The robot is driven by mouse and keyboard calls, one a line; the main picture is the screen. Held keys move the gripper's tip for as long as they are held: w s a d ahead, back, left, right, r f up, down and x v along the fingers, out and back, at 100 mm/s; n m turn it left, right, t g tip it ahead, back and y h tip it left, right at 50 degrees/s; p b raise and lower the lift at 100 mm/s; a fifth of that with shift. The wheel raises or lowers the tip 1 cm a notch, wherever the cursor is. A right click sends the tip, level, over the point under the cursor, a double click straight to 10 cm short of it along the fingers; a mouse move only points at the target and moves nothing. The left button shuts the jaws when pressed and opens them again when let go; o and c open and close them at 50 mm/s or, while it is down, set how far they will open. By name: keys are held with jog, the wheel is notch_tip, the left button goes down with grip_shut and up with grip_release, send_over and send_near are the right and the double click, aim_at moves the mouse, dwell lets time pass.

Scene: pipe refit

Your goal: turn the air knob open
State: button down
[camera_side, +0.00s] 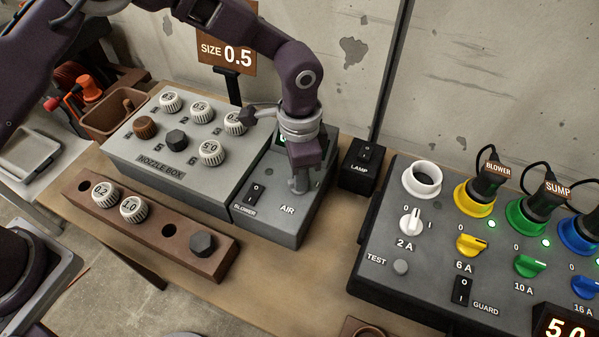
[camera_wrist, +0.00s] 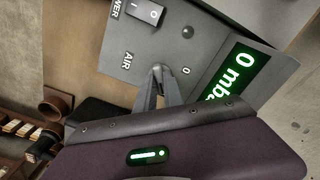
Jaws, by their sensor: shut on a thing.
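The air knob (camera_wrist: 157,69) is on the grey box's right section, by the AIR label. My gripper (camera_wrist: 158,76) is over it, with its two fingers closed together around the knob. In the side view my gripper (camera_side: 299,187) points down onto the panel above the AIR label, and it hides most of the knob. In the wrist view a 0 mark shows just right of the fingertips. A green display (camera_wrist: 232,75) beside the knob reads 0 mba, its end hidden by my gripper.
A blower switch (camera_side: 254,194) sits left of the knob. The nozzle box (camera_side: 165,150) with several caps adjoins it. A lamp switch box (camera_side: 361,165) stands to the right, before the socket panel (camera_side: 440,215). A brown rack (camera_side: 150,228) lies in front.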

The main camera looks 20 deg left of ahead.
jog(key=m, duration=0.3)
jog(key=shift+m, duration=2.1)
jog(key=c, duration=1.5)
grip_release()
jog(key=shift+o, duration=0.2)
notch_tip(320, 180, up, 7)
jog(key=shift+r, duration=0.1)
